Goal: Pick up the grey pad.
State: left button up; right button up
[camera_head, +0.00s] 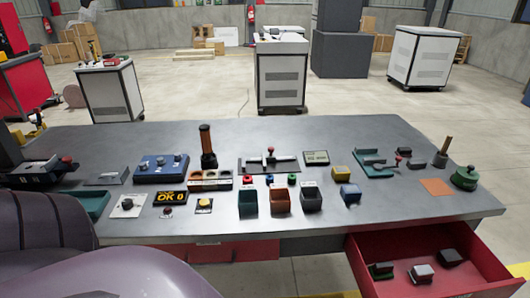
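An orange square pad (437,187) lies flat at the table's right. Neither of my grippers shows in the head view.
The dark grey table (330,220) holds a blue knob box (161,168), an upright brown-handled tool (208,147), small open bins (280,200) and a green round pot (465,178). Large rounded purple-grey shapes cover the lower left. The table's back strip is mostly clear.

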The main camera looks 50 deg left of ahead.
aim_at(423, 274)
jog(key=u, duration=3.05)
jog(key=z, duration=2.85)
jog(key=k+u, duration=0.35)
jog(key=k+j, duration=0.05)
jog(key=k, duration=0.05)
